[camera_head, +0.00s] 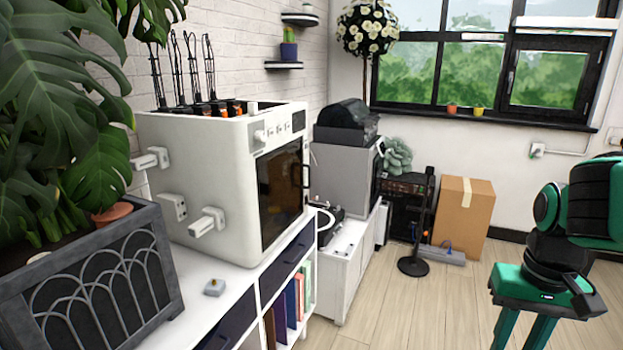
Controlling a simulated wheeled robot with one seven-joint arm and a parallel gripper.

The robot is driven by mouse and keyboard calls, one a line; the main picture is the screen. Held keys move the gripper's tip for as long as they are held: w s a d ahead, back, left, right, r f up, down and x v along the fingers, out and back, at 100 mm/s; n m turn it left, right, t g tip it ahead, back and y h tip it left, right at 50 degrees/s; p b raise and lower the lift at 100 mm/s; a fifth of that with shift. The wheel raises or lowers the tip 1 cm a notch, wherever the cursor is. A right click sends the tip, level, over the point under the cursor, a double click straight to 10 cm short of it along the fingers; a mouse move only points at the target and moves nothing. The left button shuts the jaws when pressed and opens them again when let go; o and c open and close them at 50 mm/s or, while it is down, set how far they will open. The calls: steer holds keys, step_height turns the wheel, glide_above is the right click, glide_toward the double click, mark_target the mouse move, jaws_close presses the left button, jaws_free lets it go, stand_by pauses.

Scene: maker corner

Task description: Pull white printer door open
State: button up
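The white printer (205,185) stands on a white shelf unit at left centre. Its door (281,190) is a dark glass panel in a white frame, facing right, and it looks closed. A dark upright handle (306,176) is at the door's far edge. My gripper (540,335), green and black, hangs at the lower right with its fingers pointing down. The fingers are apart with nothing seen between them. Their tips are cut off by the lower edge. The gripper is well to the right of the door, apart from it.
A planter (95,285) with large leaves stands at the near left. A low white cabinet (345,262) with a grey machine (342,180) stands beyond the printer. A black stand (414,266) and cardboard box (464,215) are farther back. The wooden floor in the middle is clear.

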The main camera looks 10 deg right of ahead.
steer(key=w+a+r+n+t, duration=0.15)
steer(key=w+n+t, duration=0.55)
steer(key=w, duration=2.6)
steer(key=w+a+n+t+y, duration=0.1)
steer(key=w+a, duration=0.4)
steer(key=w, duration=0.9)
steer(key=w+a+r+n+t+y, duration=0.1)
steer(key=w+a+t+y, duration=0.2)
steer(key=w, duration=1.1)
steer(key=w+a+r+n+t+y, duration=0.1)
steer(key=w+a+t, duration=0.5)
steer(key=w, duration=0.8)
steer(key=a+y, duration=0.1)
steer(key=a, duration=0.1)
steer(key=shift+a+r, duration=0.15)
steer(key=shift+a, duration=0.2)
